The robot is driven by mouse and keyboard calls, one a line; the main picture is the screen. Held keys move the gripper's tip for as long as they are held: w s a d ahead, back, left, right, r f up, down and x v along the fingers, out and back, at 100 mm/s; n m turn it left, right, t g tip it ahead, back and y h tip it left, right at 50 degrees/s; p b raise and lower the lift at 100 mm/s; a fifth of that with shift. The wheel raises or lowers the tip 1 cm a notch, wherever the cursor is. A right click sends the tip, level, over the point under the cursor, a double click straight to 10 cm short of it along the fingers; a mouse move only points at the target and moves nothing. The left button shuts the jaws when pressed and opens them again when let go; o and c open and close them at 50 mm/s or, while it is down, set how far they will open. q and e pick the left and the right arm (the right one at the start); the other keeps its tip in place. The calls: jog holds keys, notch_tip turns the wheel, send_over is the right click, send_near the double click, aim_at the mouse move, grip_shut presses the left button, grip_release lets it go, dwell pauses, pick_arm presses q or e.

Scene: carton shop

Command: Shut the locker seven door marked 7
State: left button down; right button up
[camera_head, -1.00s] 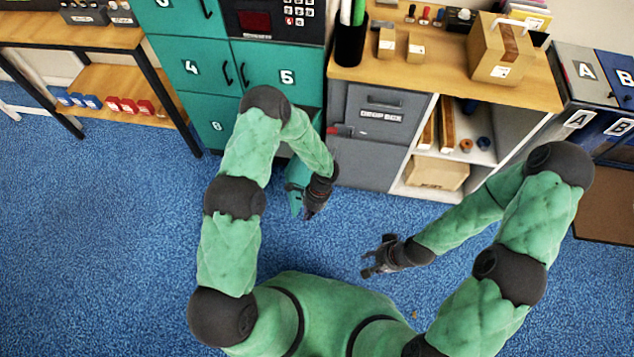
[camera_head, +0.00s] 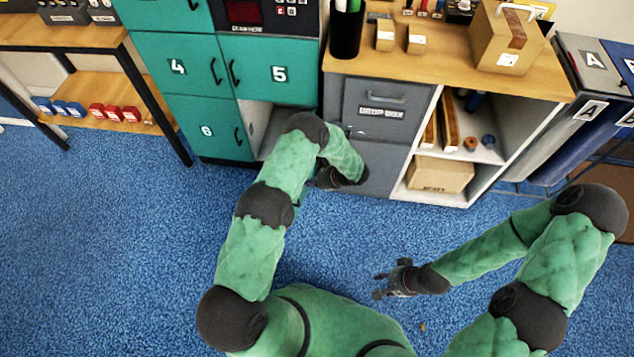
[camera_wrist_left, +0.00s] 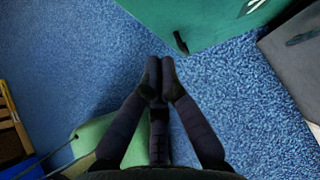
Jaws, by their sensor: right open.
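The teal locker bank has an open lower-right compartment (camera_head: 258,128) below door 5 and beside door 6, partly hidden by my left arm. The locker seven door is hidden behind that arm in the head view. In the left wrist view a teal door (camera_wrist_left: 205,22) with a dark handle and a cut-off white mark fills the top, apparently that door. My left gripper (camera_head: 326,178) is low in front of the drop box unit. In the wrist view its fingers (camera_wrist_left: 159,68) are together and empty, just short of the door's edge in the picture. My right gripper (camera_head: 382,285) is open and empty above the floor.
The grey drop box unit (camera_head: 385,115) and a white open shelf (camera_head: 474,181) stand right of the lockers. A wooden shelf table (camera_head: 110,70) is on the left. Blue carpet (camera_head: 120,250) is clear in front.

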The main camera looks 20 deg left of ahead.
pick_arm(q)
jog(key=a+f+b, duration=0.1)
jog(key=a+f, duration=0.1)
jog(key=a, duration=0.5)
jog(key=shift+f+b, duration=0.4)
jog(key=shift+s, duration=0.1)
